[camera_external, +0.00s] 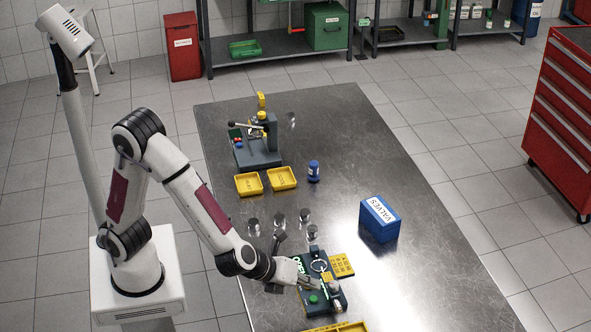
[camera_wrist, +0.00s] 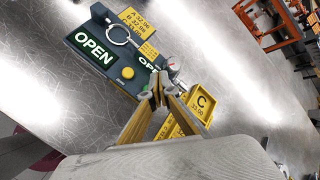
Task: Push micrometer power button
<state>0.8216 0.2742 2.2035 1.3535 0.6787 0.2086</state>
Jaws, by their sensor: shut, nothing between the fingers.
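The micrometer (camera_wrist: 118,34) has a silver ring frame on a dark base (camera_wrist: 80,42) with a lit green OPEN display (camera_wrist: 95,48). A round yellow button (camera_wrist: 127,73) sits on the base beside the display. In the external view the micrometer station (camera_external: 326,303) stands at the table's near end, with a round green spot (camera_external: 314,299) on it. My gripper (camera_wrist: 158,80) is shut and empty. Its tips are just right of the yellow button in the wrist view and partly hide a second display. It also shows over the station externally (camera_external: 306,283); contact cannot be told.
A yellow card (camera_wrist: 143,20) stands behind the micrometer. A yellow tray marked C (camera_wrist: 201,103) lies beside it. The table's right middle is clear.

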